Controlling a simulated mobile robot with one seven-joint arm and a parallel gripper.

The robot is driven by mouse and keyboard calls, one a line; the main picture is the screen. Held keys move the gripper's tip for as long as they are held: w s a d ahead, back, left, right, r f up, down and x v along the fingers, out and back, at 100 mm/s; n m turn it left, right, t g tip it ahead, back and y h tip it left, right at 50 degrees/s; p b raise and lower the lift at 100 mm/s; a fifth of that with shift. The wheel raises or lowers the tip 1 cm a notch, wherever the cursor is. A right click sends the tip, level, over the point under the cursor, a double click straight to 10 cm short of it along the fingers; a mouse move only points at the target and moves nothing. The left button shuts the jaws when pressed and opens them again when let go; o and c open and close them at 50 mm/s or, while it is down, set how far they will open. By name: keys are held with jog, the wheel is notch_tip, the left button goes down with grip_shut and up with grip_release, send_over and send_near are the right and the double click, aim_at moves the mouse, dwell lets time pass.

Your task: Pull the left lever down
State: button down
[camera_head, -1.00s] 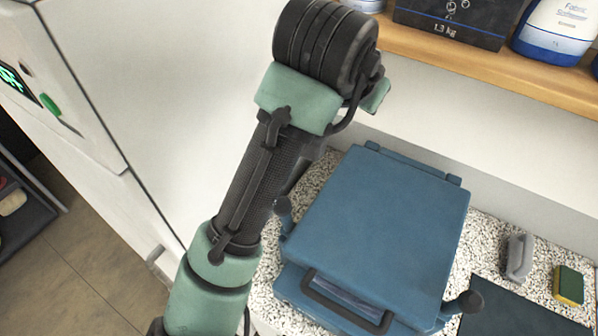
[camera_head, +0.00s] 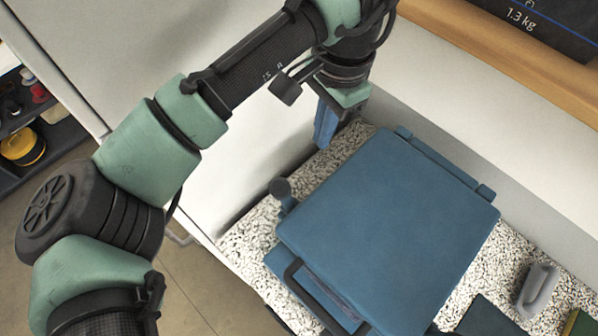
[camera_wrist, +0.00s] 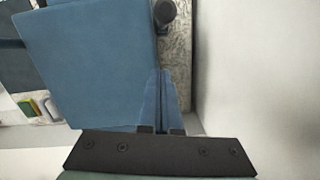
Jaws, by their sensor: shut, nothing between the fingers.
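The blue press-like device (camera_head: 390,225) stands on a speckled counter with its lid flat on top; it also fills the left of the wrist view (camera_wrist: 100,60). The left lever (camera_head: 281,188), a dark round knob on a blue arm, sticks out beside the lid's left edge. In the wrist view the left lever (camera_wrist: 164,12) is at the top, ahead of my fingertips. My gripper (camera_head: 322,140) has blue fingers pointing down by the device's back left corner. In the wrist view my gripper (camera_wrist: 161,72) is shut and empty, apart from the lever. The right lever is not clearly visible.
A dark handle (camera_head: 300,290) is on the device's front. A grey handled object (camera_head: 538,290) and a sponge (camera_head: 580,323) lie to the right. A wooden shelf (camera_head: 480,40) with a black box (camera_head: 540,22) runs behind. A white wall or cabinet stands close on the left.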

aim_at(285, 199)
jog(key=s+a+f+p, duration=0.2)
jog(key=a+f+p, duration=0.2)
jog(key=f, duration=0.6)
jog(key=shift+s+f+p, duration=0.15)
jog(key=shift+f+p, duration=0.15)
jog(key=shift+p, duration=0.8)
jog(key=shift+f, duration=0.1)
